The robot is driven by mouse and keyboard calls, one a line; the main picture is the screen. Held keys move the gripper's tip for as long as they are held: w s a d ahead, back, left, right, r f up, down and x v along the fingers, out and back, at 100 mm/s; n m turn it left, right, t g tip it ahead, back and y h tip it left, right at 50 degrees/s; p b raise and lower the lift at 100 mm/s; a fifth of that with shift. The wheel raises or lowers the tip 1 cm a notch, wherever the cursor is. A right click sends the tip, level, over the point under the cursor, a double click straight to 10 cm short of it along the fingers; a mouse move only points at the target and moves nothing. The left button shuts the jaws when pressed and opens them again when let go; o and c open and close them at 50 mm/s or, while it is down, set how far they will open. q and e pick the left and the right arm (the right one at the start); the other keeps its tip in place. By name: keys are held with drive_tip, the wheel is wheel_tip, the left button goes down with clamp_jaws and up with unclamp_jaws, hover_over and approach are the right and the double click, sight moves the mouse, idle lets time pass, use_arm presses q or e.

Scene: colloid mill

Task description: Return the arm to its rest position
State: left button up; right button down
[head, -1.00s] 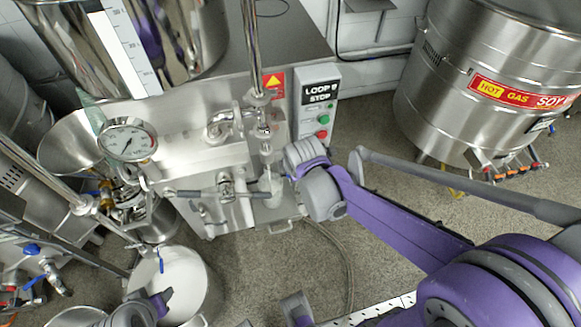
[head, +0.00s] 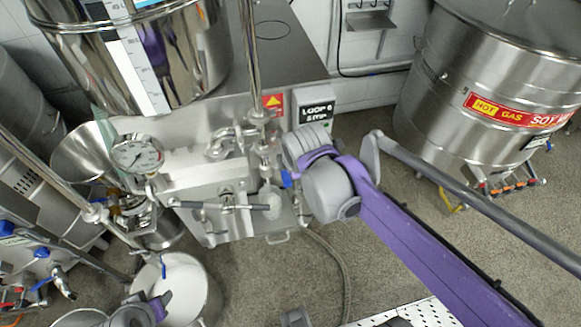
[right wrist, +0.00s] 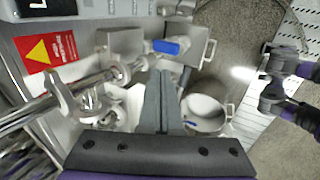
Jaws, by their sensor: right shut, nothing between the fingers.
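My right arm (head: 415,240) reaches in from the lower right of the head view. Its rounded grey wrist (head: 328,188) hangs in front of the right side of the steel mill (head: 205,180). The fingers are hidden there. In the right wrist view my right gripper (right wrist: 161,105) is shut and empty, with the mill's pipes and valves beyond it. A part of my left arm (head: 140,311) shows at the lower left of the head view, beside a white pot (head: 190,275). My left gripper (right wrist: 272,88) seems to show at the right of the wrist view; its jaw state is unclear.
A pressure gauge (head: 137,154) and funnel (head: 85,150) stand left. A large steel kettle (head: 480,100) stands right. A hose (head: 340,265) lies on the floor, with open floor (head: 380,265) around it.

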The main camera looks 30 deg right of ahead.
idle(0.5)
drive_tip(key=s+a+f+m+p, duration=0.1)
drive_tip(key=s+a+m, duration=0.1)
drive_tip(key=s+m, duration=0.4)
drive_tip(key=s+a+f+m+y+p, duration=0.1)
drive_tip(key=s+a+m+p, duration=0.1)
drive_tip(key=s+m, duration=0.5)
drive_tip(key=shift+a+f+m, duration=0.15)
drive_tip(key=shift+f+m, duration=0.2)
drive_tip(key=shift+m, duration=0.75)
drive_tip(key=shift+w, duration=0.15)
